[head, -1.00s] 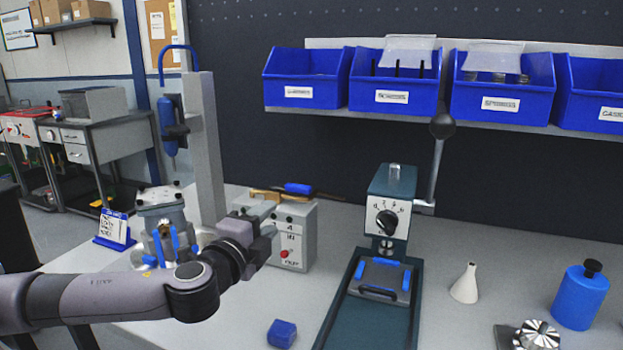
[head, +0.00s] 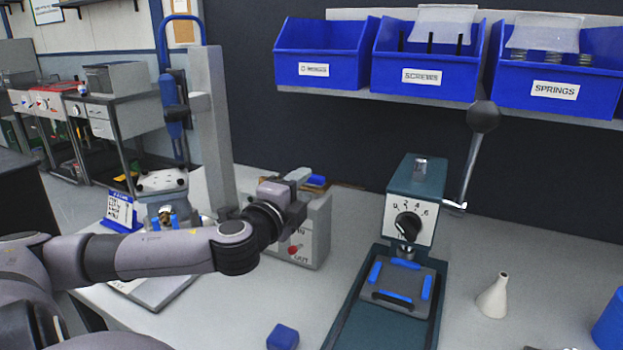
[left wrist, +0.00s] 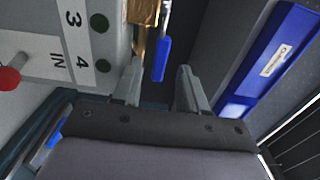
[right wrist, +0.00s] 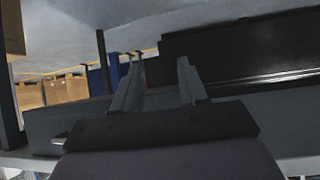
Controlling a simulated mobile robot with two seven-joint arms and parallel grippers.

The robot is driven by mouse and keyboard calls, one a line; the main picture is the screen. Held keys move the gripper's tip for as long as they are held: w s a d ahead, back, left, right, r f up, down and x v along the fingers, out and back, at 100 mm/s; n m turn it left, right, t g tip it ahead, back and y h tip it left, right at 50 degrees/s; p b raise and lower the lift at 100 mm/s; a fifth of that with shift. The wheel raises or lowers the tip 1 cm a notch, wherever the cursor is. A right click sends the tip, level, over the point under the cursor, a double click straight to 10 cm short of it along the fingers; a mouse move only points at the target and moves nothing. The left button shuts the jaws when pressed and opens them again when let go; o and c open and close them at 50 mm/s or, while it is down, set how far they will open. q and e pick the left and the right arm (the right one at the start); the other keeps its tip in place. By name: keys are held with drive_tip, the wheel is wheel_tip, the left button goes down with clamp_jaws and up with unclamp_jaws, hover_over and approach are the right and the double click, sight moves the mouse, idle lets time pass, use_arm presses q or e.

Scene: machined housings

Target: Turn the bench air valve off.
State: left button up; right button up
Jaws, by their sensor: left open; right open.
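The bench air valve shows in the left wrist view as a brass body (left wrist: 143,14) with a blue lever (left wrist: 161,60). The blue lever also shows in the head view (head: 316,181), partly behind my left gripper, at the top of a grey box (head: 312,240). My left gripper (head: 298,198) is open and empty in front of the box top. In the left wrist view the lever's end lies ahead, between the two fingertips (left wrist: 158,78); I cannot tell whether they touch it. My right gripper (right wrist: 158,68) is open and empty, away from the bench fittings.
A dark green press (head: 410,215) with a long ball-ended lever (head: 483,117) stands right of the box. A grey post (head: 211,130) and a housing (head: 163,183) stand at the left. Blue bins (head: 425,62) hang above. A blue block (head: 283,336) lies in front.

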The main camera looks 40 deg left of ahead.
sight(309, 181)
use_arm(q)
drive_tip(key=shift+p+x, duration=0.45)
drive_tip(key=shift+x, duration=1.95)
clamp_jaws()
